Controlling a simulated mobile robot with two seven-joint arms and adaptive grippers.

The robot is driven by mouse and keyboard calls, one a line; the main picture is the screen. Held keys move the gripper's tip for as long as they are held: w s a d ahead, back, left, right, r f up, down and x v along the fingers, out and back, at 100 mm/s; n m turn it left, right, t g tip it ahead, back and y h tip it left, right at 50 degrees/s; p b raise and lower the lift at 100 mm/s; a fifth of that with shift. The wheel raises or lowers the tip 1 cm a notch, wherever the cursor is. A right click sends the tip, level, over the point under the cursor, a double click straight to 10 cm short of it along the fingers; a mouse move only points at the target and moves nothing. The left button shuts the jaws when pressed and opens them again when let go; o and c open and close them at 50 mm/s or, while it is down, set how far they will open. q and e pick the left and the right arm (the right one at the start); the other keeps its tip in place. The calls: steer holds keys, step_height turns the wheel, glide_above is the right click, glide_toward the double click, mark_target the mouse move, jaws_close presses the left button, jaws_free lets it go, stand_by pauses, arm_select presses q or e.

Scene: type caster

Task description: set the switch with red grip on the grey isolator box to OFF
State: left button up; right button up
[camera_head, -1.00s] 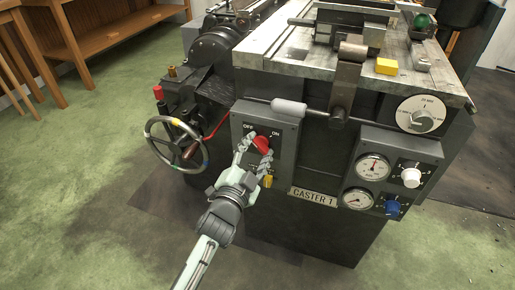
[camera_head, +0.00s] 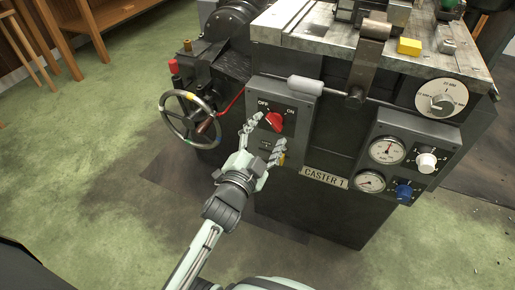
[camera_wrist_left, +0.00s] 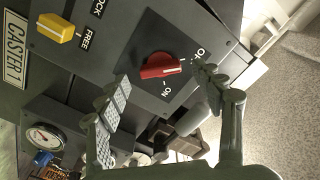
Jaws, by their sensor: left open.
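The grey isolator box (camera_head: 306,106) is on the front of the machine. Its red grip (camera_head: 273,122) sits below the OFF and ON labels; it also shows in the left wrist view (camera_wrist_left: 160,66). In both views the grip's marked end points toward the OFF label, away from ON. My left gripper (camera_head: 266,131) is open, with one finger on each side of the red grip. In the left wrist view a gap shows between the fingers and the grip, and a fingertip partly covers the OFF label. My right gripper is not in view.
A yellow selector (camera_wrist_left: 56,28) with a FREE label is on the same box, partly behind a finger in the head view. A handwheel (camera_head: 189,118) stands left of the box. A grey-handled lever (camera_head: 305,85) passes above it. A gauge panel (camera_head: 408,150) is to the right.

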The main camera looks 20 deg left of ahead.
arm_select(q)
steer(key=s, duration=0.9)
steer(key=shift+s+a, duration=0.2)
